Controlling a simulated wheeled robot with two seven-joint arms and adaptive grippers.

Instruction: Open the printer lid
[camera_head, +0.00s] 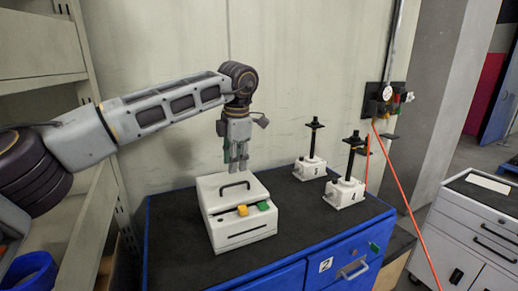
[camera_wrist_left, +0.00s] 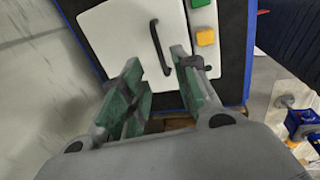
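The white printer (camera_head: 236,222) stands on the dark top of a blue cabinet. Its lid (camera_head: 226,190) carries a black arched handle (camera_head: 235,185) and looks shut, lying flat on the body. Yellow and green buttons sit at its right front. My right gripper is in neither view.
Two screw jacks, marked 3 (camera_head: 311,165) and 4 (camera_head: 345,190), stand right of the printer. An orange hose (camera_head: 398,190) hangs from a wall fitting (camera_head: 385,100). A shelf rack is at left. The cabinet top (camera_head: 295,225) is clear right of the printer's front.

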